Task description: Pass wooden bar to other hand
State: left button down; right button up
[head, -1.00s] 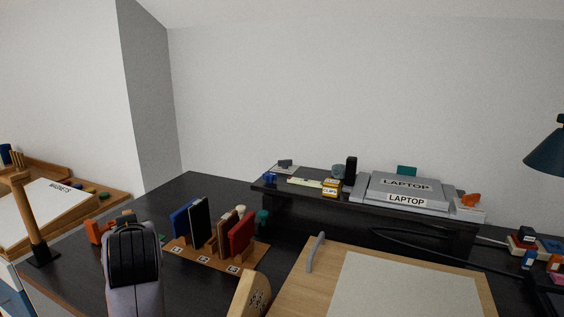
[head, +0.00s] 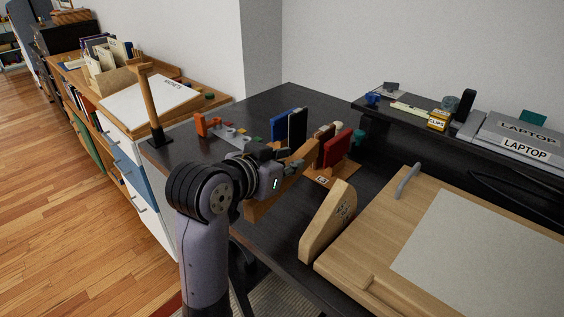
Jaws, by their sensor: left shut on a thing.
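My left gripper (head: 287,165) is in the middle of the head view, shut on the wooden bar (head: 265,205). The bar is a long, light-brown piece, held slanted from lower left to upper right above the near edge of the dark desk. The gripper hides part of its middle. The bar's upper end overlaps the book rack in the picture. My right gripper is not in view.
A rack with upright blue, black and red books (head: 336,150) stands behind the bar. A wooden post (head: 150,104) stands at the left desk corner. Open floor lies left.

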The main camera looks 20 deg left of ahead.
pick_arm(q)
jog(key=shift+w+d+r+m+g+h, duration=2.05)
jog(key=shift+w+d+m+g+h, duration=1.25)
jog(key=shift+d+m+g+h, duration=1.9)
jog(key=s+d+r+n+t+y, duration=0.25)
jog(key=s+r+t, duration=0.25)
jog(key=s+r, duration=0.45)
jog(key=w+a+r, duration=0.1)
jog(key=a, duration=0.8)
jog(key=shift+w+r, duration=0.25)
